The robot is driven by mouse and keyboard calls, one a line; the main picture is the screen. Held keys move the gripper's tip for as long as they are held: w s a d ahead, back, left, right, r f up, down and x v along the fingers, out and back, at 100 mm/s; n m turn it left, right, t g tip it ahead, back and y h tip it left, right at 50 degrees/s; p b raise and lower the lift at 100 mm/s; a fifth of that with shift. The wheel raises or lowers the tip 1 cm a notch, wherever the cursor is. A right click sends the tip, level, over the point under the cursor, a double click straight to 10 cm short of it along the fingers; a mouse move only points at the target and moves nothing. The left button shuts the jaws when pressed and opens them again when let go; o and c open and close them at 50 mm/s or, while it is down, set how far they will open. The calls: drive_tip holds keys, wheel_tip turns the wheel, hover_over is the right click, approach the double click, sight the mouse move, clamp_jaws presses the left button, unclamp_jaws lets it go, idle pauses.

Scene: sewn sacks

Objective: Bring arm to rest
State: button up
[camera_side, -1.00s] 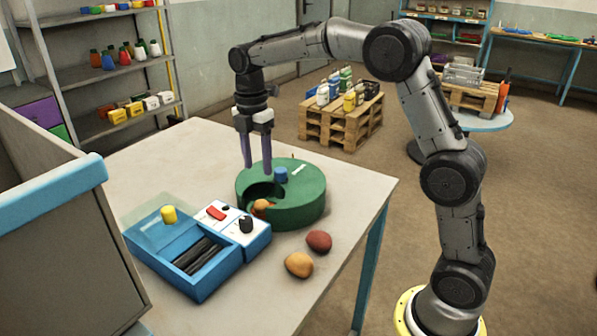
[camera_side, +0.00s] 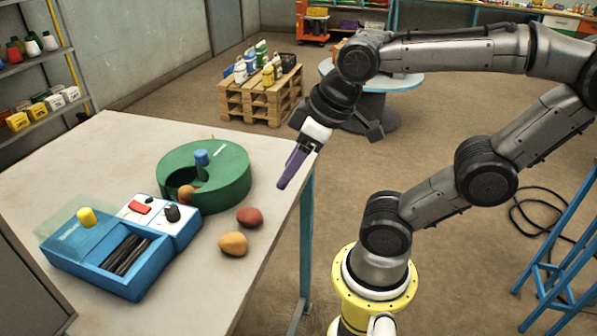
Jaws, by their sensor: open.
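My gripper (camera_side: 288,178) hangs just past the table's right edge, tilted, with its purple fingers pointing down and left. Nothing shows between the fingers, which overlap in this view. The gripper is apart from everything on the table (camera_side: 125,150). My arm is folded back above my yellow base, to the right of the table.
A red sack (camera_side: 249,217) and an orange sack (camera_side: 233,243) lie in front. A blue box (camera_side: 105,258) with dark strips stands left. Blue stand (camera_side: 560,255) is right.

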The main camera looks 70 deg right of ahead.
drive_tip(key=shift+s+f+m, duration=0.55)
drive_tip(key=shift+s+m, duration=0.05)
drive_tip(key=shift+s, duration=0.1)
drive_tip(key=shift+o, duration=0.2)
idle(0.6)
